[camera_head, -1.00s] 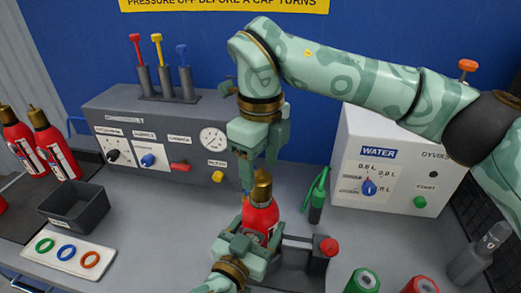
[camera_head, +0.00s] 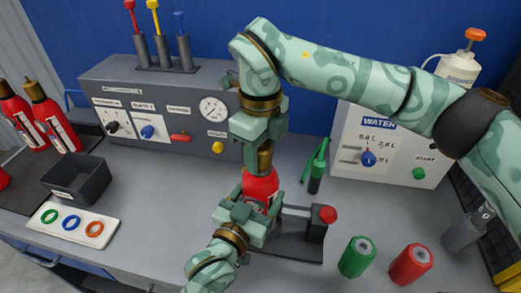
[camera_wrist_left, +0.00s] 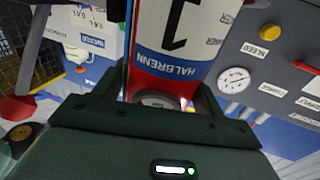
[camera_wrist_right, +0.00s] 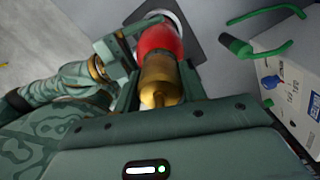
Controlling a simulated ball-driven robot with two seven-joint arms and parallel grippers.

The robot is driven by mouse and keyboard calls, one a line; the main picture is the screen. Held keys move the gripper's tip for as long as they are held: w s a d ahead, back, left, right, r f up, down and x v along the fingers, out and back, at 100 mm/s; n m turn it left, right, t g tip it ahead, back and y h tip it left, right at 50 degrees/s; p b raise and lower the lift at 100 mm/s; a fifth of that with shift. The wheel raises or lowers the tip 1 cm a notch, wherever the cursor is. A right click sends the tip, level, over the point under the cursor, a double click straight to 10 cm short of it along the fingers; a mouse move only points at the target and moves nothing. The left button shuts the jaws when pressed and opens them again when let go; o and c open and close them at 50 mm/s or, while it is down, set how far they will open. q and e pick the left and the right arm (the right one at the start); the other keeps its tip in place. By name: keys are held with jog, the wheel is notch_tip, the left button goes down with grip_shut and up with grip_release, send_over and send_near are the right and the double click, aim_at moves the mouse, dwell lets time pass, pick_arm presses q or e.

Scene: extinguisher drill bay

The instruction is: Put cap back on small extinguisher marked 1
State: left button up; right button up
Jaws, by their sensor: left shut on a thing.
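The small extinguisher (camera_head: 262,186) is red and upright, and its label with a 1 (camera_wrist_left: 178,35) shows in the left wrist view. My left gripper (camera_head: 258,212) is shut around its body. A brass cap (camera_head: 265,157) sits at the extinguisher's top; it also shows in the right wrist view (camera_wrist_right: 158,80). I cannot tell whether it is screwed on. My right gripper (camera_head: 264,150) comes from above, with one finger on each side of the cap. Whether the fingers press on it is not clear.
A grey control box (camera_head: 110,78) with a gauge stands behind, and a white water box (camera_head: 392,130) at the back right. A green-handled tool (camera_head: 317,170), a green cylinder (camera_head: 358,257) and a red one (camera_head: 411,264) are to the right. A dark bin (camera_head: 75,193) is left.

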jog(key=m, duration=0.8)
jog(key=o, duration=1.1)
jog(key=shift+r, duration=2.3)
jog(key=shift+c, duration=0.6)
